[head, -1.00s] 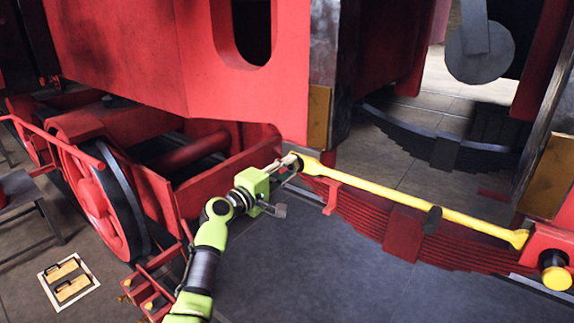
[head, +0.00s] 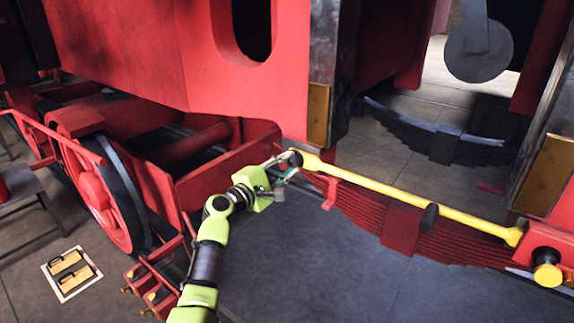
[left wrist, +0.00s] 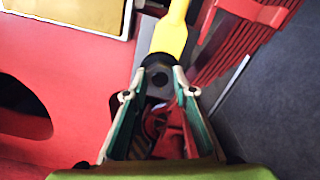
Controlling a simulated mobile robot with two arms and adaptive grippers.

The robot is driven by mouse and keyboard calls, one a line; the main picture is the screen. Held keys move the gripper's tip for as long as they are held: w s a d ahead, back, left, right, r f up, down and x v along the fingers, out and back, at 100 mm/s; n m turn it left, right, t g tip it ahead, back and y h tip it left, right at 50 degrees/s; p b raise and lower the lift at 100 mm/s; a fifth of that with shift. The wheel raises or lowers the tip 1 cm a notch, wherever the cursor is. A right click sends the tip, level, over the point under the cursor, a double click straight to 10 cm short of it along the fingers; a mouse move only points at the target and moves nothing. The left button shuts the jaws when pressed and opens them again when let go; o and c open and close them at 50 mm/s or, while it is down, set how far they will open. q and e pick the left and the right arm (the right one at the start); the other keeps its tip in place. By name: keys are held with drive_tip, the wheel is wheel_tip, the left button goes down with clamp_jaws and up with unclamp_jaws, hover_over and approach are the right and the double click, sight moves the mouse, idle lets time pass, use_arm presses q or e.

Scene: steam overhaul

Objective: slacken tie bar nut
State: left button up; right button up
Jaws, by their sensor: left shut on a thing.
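The yellow tie bar (head: 400,190) runs slantwise across the gap between the red frame parts, above a red leaf spring. A dark nut (left wrist: 159,78) with a round centre sits at the bar's near-left end; the yellow bar (left wrist: 170,35) shows just beyond it in the left wrist view. My left gripper (head: 291,160) is at that end. In the left wrist view its two green-lined fingers (left wrist: 160,72) lie on either side of the nut, with the tips shut on it. The gripper partly hides the nut in the head view. My right gripper is not in view.
The red frame plate (head: 290,100) stands close above my left gripper. The red leaf spring (head: 400,230) lies below the bar. A spoked red wheel (head: 100,195) and a dark stool (head: 30,190) are at left. Grey floor (head: 330,285) is clear in front.

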use_arm(q)
drive_tip(key=o, duration=1.1)
drive_tip(key=shift+w, duration=0.1)
drive_tip(key=v, duration=1.2)
